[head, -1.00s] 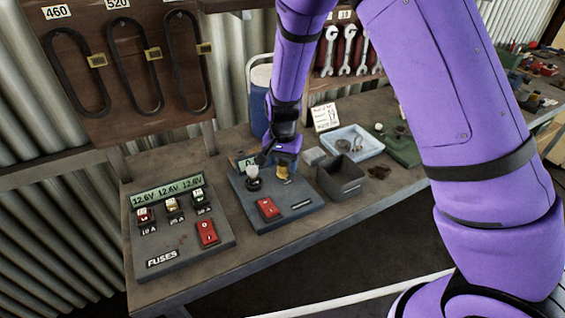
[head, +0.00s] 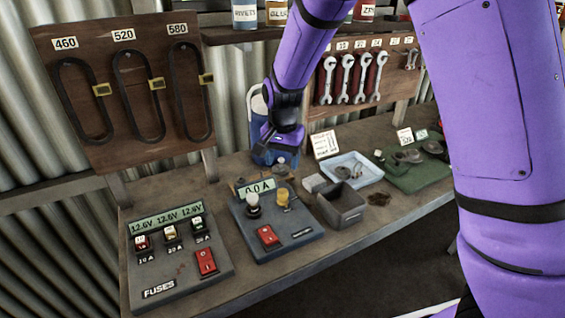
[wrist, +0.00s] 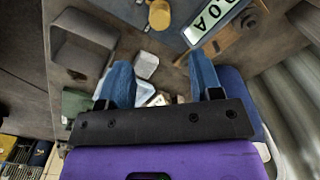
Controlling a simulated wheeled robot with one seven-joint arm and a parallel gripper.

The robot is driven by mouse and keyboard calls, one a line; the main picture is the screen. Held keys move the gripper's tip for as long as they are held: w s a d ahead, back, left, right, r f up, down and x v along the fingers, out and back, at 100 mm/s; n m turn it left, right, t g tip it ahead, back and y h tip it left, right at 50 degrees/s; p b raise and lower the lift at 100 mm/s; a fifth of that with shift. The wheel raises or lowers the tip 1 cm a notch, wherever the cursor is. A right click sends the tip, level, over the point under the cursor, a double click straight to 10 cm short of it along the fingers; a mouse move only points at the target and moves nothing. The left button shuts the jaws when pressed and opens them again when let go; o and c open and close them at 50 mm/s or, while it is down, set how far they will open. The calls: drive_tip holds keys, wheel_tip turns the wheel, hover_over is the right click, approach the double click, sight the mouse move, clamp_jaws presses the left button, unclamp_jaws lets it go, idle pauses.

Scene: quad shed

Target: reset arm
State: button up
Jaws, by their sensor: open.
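My purple arm reaches over the workbench in the head view. My gripper (head: 276,158) is above the bench behind the blue-grey panel (head: 285,238) with the 0.0 A display. In the wrist view my gripper (wrist: 163,76) has its two blue fingers spread apart with nothing held between them. The panel carries a white-topped knob (head: 253,204), a yellow knob (head: 283,199) and a red switch (head: 268,236). The yellow knob (wrist: 160,14) also shows in the wrist view, apart from the fingers.
The fuse panel (head: 178,274) stands at left. A blue container (head: 257,128) is close behind my gripper. Belts and wrenches hang on boards behind.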

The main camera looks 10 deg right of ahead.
drive_tip(key=s+d+r+n+t+y, duration=0.1)
drive_tip(key=s+d+r, duration=0.4)
drive_tip(key=r, duration=0.3)
drive_tip(key=s+d+r+n+t+y, duration=0.1)
drive_tip(key=s+d+r+n, duration=0.1)
drive_tip(key=s+d+r, duration=0.5)
drive_tip(key=s+d+r+n+t+h, duration=0.1)
drive_tip(key=s+d+r, duration=0.2)
drive_tip(key=s, duration=0.5)
drive_tip(key=s+d+r+n+t+h, duration=0.1)
drive_tip(key=s+d+r+n+t, duration=0.1)
drive_tip(key=s+r, duration=0.3)
drive_tip(key=s+d, duration=0.1)
drive_tip(key=s, duration=0.2)
drive_tip(key=shift+s, duration=0.3)
